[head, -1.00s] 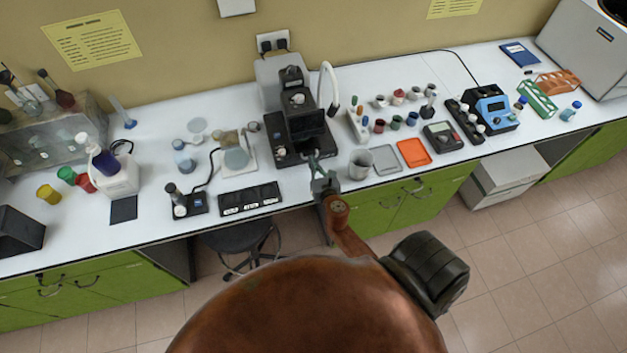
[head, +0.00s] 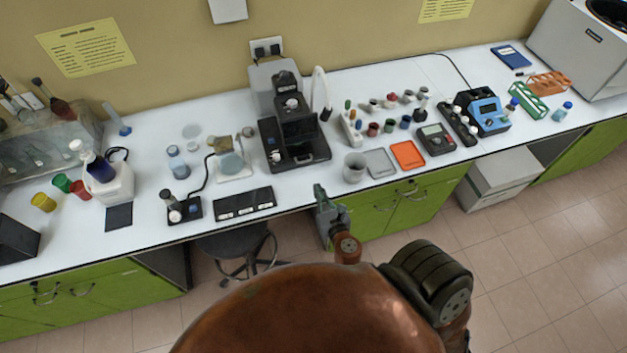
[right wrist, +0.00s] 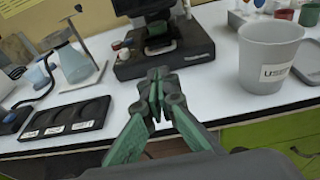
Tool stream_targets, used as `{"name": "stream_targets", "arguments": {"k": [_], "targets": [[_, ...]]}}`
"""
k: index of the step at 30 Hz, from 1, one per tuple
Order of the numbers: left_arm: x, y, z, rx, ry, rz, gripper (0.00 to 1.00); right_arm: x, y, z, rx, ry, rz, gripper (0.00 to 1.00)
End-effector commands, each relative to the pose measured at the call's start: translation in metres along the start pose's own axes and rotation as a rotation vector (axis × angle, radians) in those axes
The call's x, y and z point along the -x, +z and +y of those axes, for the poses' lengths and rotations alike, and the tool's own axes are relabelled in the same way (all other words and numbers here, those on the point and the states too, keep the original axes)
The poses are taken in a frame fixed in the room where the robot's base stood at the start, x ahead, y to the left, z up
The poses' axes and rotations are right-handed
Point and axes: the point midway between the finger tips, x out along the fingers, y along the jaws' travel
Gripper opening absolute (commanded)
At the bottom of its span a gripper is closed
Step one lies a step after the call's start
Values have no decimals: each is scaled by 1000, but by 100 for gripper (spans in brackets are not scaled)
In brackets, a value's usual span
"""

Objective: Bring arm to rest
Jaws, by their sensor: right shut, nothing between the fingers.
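My right gripper (head: 320,190) is in front of the bench's front edge in the head view, below the black analyser (head: 295,140). In the right wrist view its green-grey fingers (right wrist: 158,82) are together with nothing between them. They point toward the black analyser's base (right wrist: 165,58), apart from it. My right forearm hangs over the floor side of the bench. My left gripper is not in view.
A grey cup (head: 354,167), marked "USED" in the wrist view (right wrist: 268,60), stands near the bench edge beside a grey tray (head: 380,163) and an orange tray (head: 407,154). A black slotted tray (head: 243,204) lies to the left. A stool (head: 233,243) stands below the bench.

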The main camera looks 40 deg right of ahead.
Motion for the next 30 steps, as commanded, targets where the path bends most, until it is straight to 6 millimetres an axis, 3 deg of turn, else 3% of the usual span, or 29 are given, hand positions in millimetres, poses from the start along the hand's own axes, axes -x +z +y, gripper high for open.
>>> {"name": "stream_targets", "arguments": {"k": [9,13,17,21,24,30], "targets": [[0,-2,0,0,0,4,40,5,0,-2,-4,-4,0,0],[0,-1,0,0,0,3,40,6,8,-18,-142,-55,1,0],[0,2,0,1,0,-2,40,14,15,-60,-570,-202,10,0],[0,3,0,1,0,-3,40,37,-4,-101,-1209,-433,45,0],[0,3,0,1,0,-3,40,58,-29,-107,-1599,-602,85,0],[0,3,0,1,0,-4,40,93,-66,-89,-2050,-875,163,0]]}}
